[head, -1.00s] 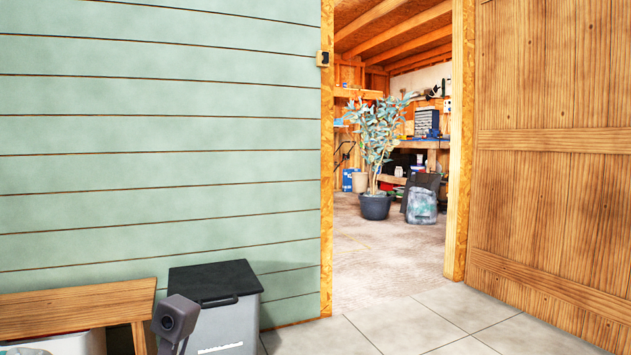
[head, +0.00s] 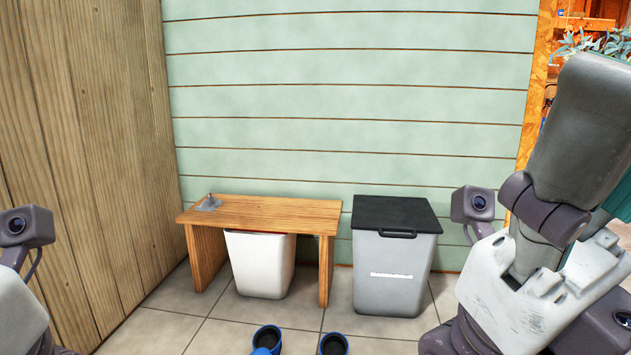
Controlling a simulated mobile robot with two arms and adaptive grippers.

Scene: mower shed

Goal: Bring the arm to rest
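Parts of both my arms show in the head view. At the left edge is a piece of my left arm with its small dark camera; the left gripper's fingers are outside the picture. My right arm is folded and fills the right side, with a small camera beside it. I cannot make out the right gripper's fingers, so whether it holds anything does not show.
A wooden bench (head: 265,210) bears a small grey metal object (head: 209,203). A white bin (head: 260,265) stands under it. A grey bin (head: 392,275) with a black lid stands to its right. Two blue, shoe-like things (head: 267,340) lie in front on the tiles. A wooden panel (head: 95,150) stands left.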

